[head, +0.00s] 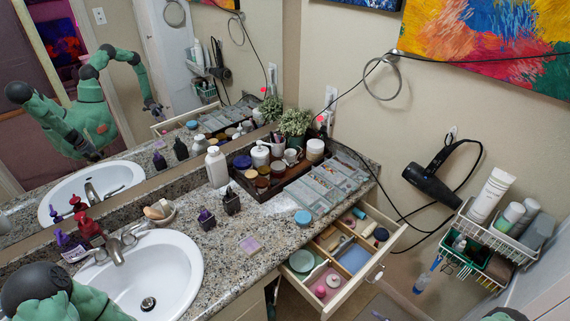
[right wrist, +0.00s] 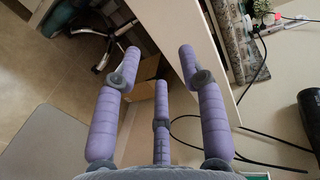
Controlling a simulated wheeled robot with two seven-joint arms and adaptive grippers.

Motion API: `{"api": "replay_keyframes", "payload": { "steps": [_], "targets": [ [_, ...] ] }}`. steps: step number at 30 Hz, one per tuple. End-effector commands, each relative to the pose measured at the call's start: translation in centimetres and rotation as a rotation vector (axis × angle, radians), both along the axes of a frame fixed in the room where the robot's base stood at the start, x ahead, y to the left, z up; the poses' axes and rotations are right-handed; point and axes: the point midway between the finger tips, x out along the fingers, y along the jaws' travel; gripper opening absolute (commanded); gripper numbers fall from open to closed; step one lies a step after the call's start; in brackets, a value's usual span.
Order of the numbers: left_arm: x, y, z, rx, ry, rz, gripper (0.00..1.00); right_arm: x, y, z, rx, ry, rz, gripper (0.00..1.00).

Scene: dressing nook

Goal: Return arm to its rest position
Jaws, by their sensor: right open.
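My right gripper (right wrist: 160,72) shows in the right wrist view with its purple fingers spread apart. It is open and nothing is between the fingers. Behind them are a pale panel edge, the floor and a dark cable. The right gripper is not directly visible in the head view. A green part of my arm (head: 50,294) fills the lower left corner of the head view, and its gripper is out of frame. The mirror (head: 45,170) reflects my green arms, but the finger state there is too small to tell.
The granite counter (head: 222,262) holds a sink (head: 178,275), bottles and a dark tray of jars. An open drawer (head: 390,252) of small items juts out from it. A hair dryer (head: 432,185) and wire baskets (head: 490,238) hang on the right wall, with a loose cord.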

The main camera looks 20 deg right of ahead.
Motion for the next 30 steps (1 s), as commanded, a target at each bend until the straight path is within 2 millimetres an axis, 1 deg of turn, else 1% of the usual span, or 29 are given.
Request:
{"api": "replay_keyframes", "payload": {
  "steps": [5,11,14,17,18,20,22,24,25,27,30],
  "targets": [
    [0.0,0.0,0.0,0.0,0.0,0.0,0.4,1.1,2.5,-0.5,0.044,0.058,0.082,0.41],
    [0.0,0.0,0.0,0.0,0.0,0.0,0.4,2.1,6.3,-1.2,0.103,0.155,0.203,0.41],
    [0.0,0.0,0.0,0.0,0.0,0.0,0.4,2.4,8.7,-1.5,0.129,0.221,0.282,0.41],
    [0.0,0.0,0.0,0.0,0.0,0.0,0.4,2.6,11.5,-1.9,0.149,0.303,0.371,0.41],
    [0.0,0.0,0.0,0.0,0.0,0.0,0.4,2.6,12.7,-2.0,0.154,0.341,0.412,0.41],
    [0.0,0.0,0.0,0.0,0.0,0.0,0.4,2.5,14.7,-2.2,0.157,0.404,0.479,0.41],
    [0.0,0.0,0.0,0.0,0.0,0.0,0.4,2.1,17.2,-2.4,0.147,0.492,0.568,0.41],
    [0.0,0.0,0.0,0.0,0.0,0.0,0.4,1.4,19.8,-2.6,0.116,0.596,0.667,0.41],
    [0.0,0.0,0.0,0.0,0.0,0.0,0.4,1.0,20.8,-2.7,0.093,0.64,0.707,0.41],
    [0.0,0.0,0.0,0.0,0.0,0.0,0.4,0.1,22.7,-2.8,0.029,0.736,0.788,0.41],
    [0.0,0.0,0.0,0.0,0.0,0.0,0.4,-0.9,24.6,-2.9,-0.084,0.843,0.871,0.41]
  ]
}}
